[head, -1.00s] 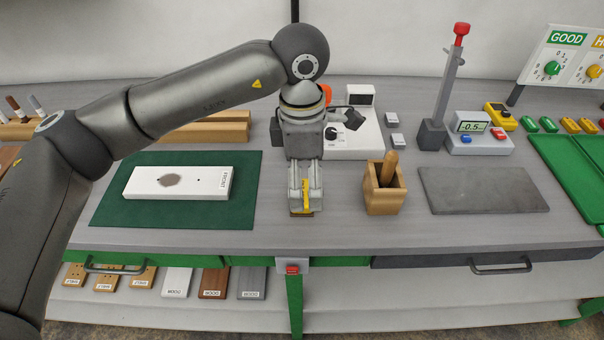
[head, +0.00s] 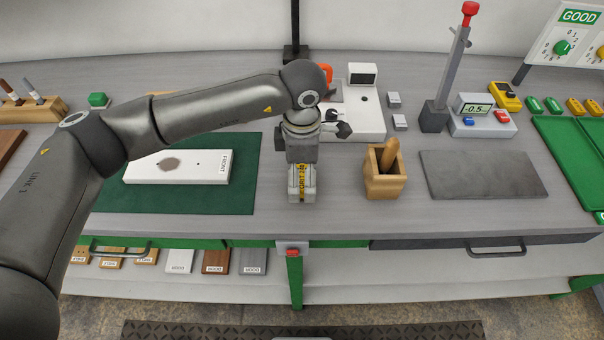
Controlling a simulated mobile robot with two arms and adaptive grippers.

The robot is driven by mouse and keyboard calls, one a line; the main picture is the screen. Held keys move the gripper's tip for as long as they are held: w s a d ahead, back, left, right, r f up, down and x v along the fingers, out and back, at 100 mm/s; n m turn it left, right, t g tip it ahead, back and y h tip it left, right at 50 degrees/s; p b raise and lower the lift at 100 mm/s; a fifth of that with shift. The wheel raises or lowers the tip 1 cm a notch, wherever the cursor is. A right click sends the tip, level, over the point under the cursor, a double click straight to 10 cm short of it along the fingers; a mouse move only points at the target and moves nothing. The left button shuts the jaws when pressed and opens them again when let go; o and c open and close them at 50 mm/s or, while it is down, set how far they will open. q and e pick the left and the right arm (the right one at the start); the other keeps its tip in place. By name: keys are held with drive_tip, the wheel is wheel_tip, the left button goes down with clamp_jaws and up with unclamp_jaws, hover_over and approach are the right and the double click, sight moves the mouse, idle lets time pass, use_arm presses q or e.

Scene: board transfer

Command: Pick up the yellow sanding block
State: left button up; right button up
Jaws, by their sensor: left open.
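The yellow sanding block (head: 302,178) is on the grey bench, right of the green mat, with a yellow top strip lettered "GRIT". My left gripper (head: 302,194) points down over it and is open, its fingers around the block's sides. The gripper body hides the block's far end, and whether the fingers touch it I cannot tell. My right gripper is not in view.
The green mat (head: 243,185) with a white marked board (head: 140,168) lies to the left. A wooden box (head: 384,186) with a wooden handle in it stands close on the right, beside a grey slab (head: 480,175). The bench's front edge is near.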

use_arm(q)
drive_tip(key=shift+f, duration=0.7)
drive_tip(key=c, duration=1.1)
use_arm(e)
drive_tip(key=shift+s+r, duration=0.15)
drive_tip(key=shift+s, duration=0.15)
use_arm(q)
drive_tip(key=shift+r, duration=0.15)
